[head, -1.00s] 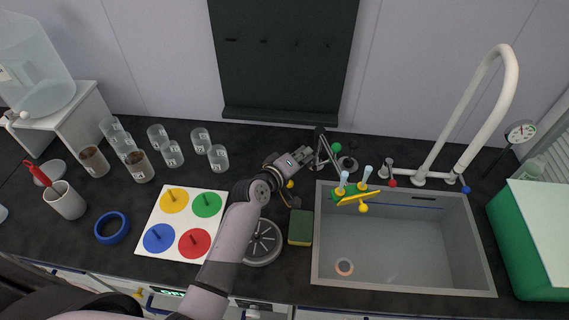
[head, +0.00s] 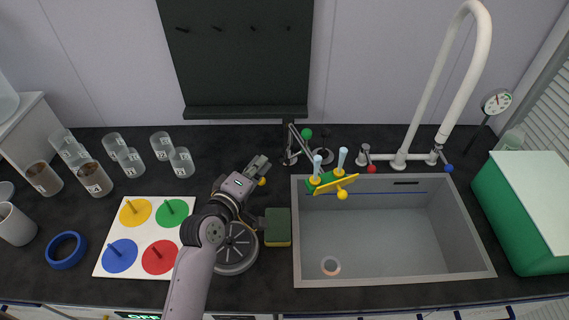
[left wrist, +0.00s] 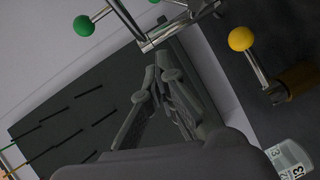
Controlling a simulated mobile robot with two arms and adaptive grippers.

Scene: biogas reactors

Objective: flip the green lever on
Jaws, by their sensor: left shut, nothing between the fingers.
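The green lever is a green ball knob (head: 306,133) on a thin metal rod, part of a metal fixture (head: 289,146) on the counter behind the sink. In the left wrist view the green knob (left wrist: 84,25) is at the upper left, its rod running to the metal frame. A yellow ball knob (head: 262,182) sits beside my gripper; it also shows at right in the left wrist view (left wrist: 241,39). My left gripper (head: 260,163) is shut and empty, left of the fixture and apart from the green knob. My right gripper is out of view.
A sink (head: 390,240) with a tall white faucet (head: 440,95) is at right. A green sponge (head: 278,228) lies by the sink's left edge. Several beakers (head: 133,162) and a board of coloured discs (head: 120,258) are at left. A dark panel (head: 235,60) hangs behind.

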